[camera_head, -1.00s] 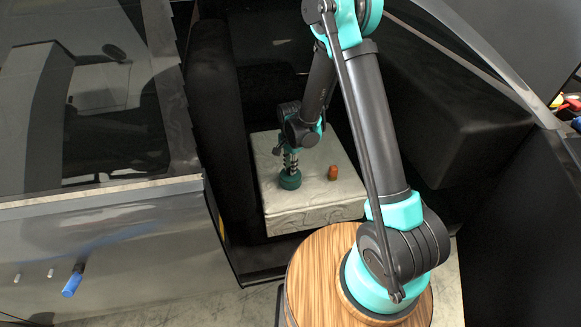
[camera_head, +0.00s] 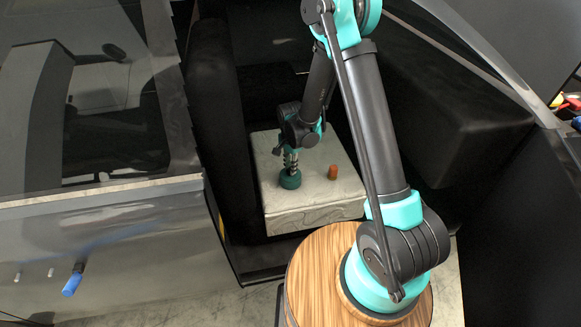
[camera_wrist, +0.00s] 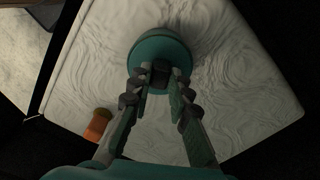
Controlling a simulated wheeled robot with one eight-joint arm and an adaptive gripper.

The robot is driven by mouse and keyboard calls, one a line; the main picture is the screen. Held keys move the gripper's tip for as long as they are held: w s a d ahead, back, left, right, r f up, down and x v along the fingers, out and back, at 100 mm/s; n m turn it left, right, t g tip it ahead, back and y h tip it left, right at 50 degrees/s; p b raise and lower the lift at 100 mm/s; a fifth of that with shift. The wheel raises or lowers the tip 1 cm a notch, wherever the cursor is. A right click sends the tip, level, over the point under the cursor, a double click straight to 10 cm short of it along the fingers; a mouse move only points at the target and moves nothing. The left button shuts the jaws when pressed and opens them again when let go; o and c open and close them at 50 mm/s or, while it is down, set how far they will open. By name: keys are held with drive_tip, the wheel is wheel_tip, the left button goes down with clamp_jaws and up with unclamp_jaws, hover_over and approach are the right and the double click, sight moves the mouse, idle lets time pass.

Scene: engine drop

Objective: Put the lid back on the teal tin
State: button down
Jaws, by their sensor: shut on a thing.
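The teal tin (camera_head: 290,181) stands upright on a pale stone-like block. In the wrist view, a round teal lid (camera_wrist: 150,52) with a dark knob (camera_wrist: 160,72) lies over the tin. My gripper (camera_head: 290,168) is right above it, pointing down. In the wrist view, my gripper's fingers (camera_wrist: 158,80) are shut on the lid's knob from both sides. The lid covers the tin's mouth from above, so I cannot tell whether it is fully seated or a little raised.
The pale block (camera_head: 330,213) has a small orange-brown cylinder (camera_head: 332,172) on it, right of the tin; it also shows in the wrist view (camera_wrist: 97,124). Dark seats and a car door (camera_head: 110,240) flank the block. The block's top is otherwise clear.

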drive_tip(key=c, duration=1.3)
unclamp_jaws()
drive_tip(key=shift+c, duration=0.2)
drive_tip(key=shift+o, duration=0.4)
drive_tip(key=o, duration=0.4)
drive_tip(key=shift+r, duration=0.1)
drive_tip(key=shift+r, duration=3.4)
clamp_jaws()
